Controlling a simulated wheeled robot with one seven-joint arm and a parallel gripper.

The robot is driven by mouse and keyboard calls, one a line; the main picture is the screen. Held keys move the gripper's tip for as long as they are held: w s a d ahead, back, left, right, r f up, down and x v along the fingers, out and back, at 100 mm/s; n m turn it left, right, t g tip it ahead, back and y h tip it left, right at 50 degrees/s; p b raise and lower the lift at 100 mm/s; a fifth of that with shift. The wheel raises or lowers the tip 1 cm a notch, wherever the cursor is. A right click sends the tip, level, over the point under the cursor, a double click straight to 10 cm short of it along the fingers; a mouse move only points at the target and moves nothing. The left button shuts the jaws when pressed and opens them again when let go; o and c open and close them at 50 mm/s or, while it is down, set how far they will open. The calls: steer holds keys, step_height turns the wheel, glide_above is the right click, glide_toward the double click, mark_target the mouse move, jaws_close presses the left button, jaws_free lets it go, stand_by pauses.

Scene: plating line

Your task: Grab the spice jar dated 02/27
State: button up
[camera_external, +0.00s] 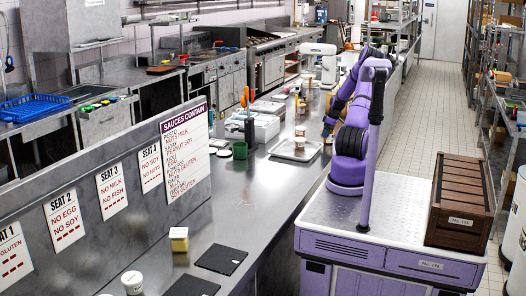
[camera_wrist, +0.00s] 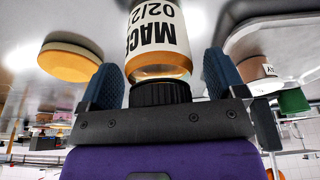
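A spice jar (camera_wrist: 158,45) with an amber body, white label and black lid sits between the fingers of my gripper (camera_wrist: 165,88) in the wrist view. Its label reads like "MACE" and "02/2", with the last digit not legible. The lid (camera_wrist: 160,92) is toward my palm. The dark blue fingers stand on both sides with a visible gap, at least on the right, so my gripper looks open around the jar. In the external view my gripper (camera_external: 328,125) is low over the counter by the tray, and its fingertips are hard to make out.
A metal tray (camera_external: 282,153) holding small jars (camera_external: 300,143) lies left of my gripper. A green cup (camera_external: 240,150) and a white-and-yellow block (camera_external: 179,239) stand on the counter. A sauce sign (camera_external: 186,155) stands along the left. A wooden crate (camera_external: 462,195) sits beside my arm's base.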

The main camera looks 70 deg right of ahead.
steer(key=c, duration=1)
steer(key=shift+c, duration=0.2)
steer(key=shift+r, duration=0.15)
